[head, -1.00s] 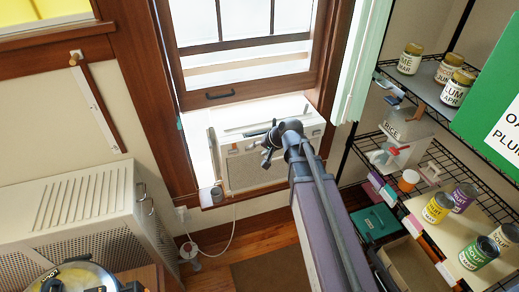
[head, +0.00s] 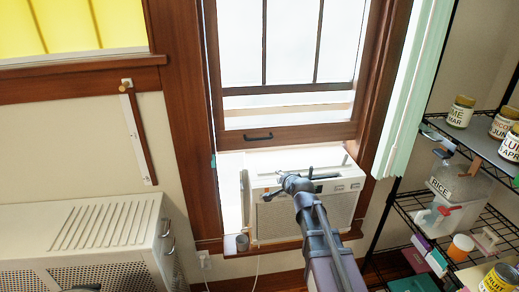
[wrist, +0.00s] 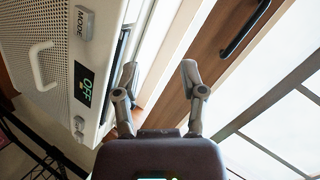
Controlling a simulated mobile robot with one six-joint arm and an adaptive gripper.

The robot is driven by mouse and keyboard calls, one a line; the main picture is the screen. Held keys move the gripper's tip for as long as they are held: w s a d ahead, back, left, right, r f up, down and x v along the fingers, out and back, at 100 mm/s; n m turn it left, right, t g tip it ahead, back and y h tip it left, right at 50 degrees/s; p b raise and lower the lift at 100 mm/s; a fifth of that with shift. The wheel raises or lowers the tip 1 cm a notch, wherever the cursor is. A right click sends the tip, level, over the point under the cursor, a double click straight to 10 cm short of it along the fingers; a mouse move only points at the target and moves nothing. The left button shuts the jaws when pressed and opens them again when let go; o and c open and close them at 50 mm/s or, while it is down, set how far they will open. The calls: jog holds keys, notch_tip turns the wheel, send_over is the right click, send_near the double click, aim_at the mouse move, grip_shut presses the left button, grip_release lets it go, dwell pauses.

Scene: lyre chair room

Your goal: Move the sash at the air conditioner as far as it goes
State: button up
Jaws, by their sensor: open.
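The window sash (head: 330,133) has a brown wooden bottom rail with a dark handle (head: 258,137). It is raised, with a gap between its rail and the white air conditioner (head: 258,220) on the sill. The rail (wrist: 205,62) and handle (wrist: 245,30) also show in the wrist view, to the right of my fingers. My gripper (head: 272,190) is at the air conditioner's upper front, below the handle. In the wrist view my gripper (wrist: 160,72) has its two fingers apart with nothing between them. The air conditioner (wrist: 60,60) is close on the left, its display reading OFF.
A small grey cup (head: 242,242) stands on the sill's left end. A pale green curtain (head: 415,90) hangs right of the window. A wire shelf (head: 420,215) with jars and boxes stands at the right. A perforated white cabinet (head: 90,235) is at lower left.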

aim_at(259, 139)
jog(key=w+a+r+m+t+b, duration=0.3)
jog(key=a+m+t+b, duration=0.3)
jog(key=t, duration=0.1)
jog(key=shift+a+r+t+b, duration=0.2)
jog(key=shift+r+t+b, duration=0.1)
jog(key=shift+r+b, duration=0.1)
jog(key=shift+w, duration=0.2)
jog(key=p+x, duration=0.2)
jog(key=x, duration=1.1)
jog(key=shift+w+a+r+p, duration=0.15)
jog(key=shift+w+p, duration=0.1)
jog(key=shift+p, duration=0.1)
grip_shut()
